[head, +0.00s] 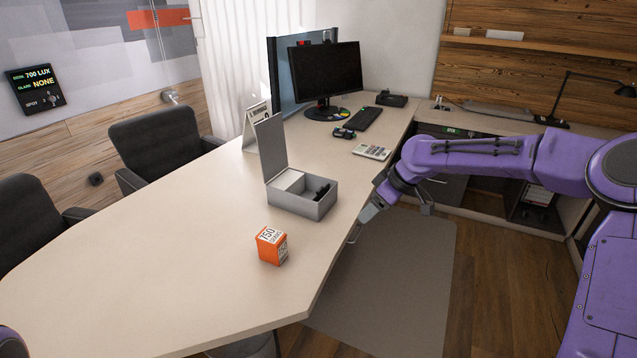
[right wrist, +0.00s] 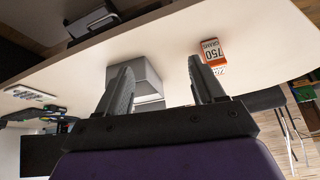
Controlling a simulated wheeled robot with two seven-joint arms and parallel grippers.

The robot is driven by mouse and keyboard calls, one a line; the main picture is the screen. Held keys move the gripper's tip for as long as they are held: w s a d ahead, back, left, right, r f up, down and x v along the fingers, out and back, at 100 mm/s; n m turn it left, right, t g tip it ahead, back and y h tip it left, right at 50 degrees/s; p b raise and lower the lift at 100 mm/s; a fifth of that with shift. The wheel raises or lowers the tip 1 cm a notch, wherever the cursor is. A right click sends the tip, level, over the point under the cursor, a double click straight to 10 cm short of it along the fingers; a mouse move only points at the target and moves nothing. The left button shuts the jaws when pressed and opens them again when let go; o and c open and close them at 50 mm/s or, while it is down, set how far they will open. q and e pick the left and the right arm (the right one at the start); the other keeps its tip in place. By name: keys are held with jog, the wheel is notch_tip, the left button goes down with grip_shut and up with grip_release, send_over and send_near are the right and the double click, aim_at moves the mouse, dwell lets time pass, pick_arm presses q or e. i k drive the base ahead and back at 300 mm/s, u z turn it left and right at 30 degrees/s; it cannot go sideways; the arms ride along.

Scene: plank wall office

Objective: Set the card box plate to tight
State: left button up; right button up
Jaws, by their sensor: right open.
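The grey card box (head: 302,207) stands on the desk with its lid (head: 271,146) raised. Inside are a white block of cards (head: 290,182) and a small black part (head: 322,191) at the right, which may be the plate; its setting is too small to tell. My right gripper (head: 363,224) is open and empty at the desk's edge, right of the box and apart from it. In the right wrist view, the box (right wrist: 150,76) shows beyond the spread fingers (right wrist: 160,66), partly hidden by one. My left gripper is out of view.
An orange-and-white 750 grams box (head: 271,246) stands nearer on the desk (head: 150,275). A calculator (head: 371,152), keyboard (head: 358,118), monitor (head: 326,72) and standing calendar (head: 252,128) are behind. Chairs line the left side. The near desk is mostly clear.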

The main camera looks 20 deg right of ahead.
aim_at(321, 191)
jog(key=i, duration=0.9)
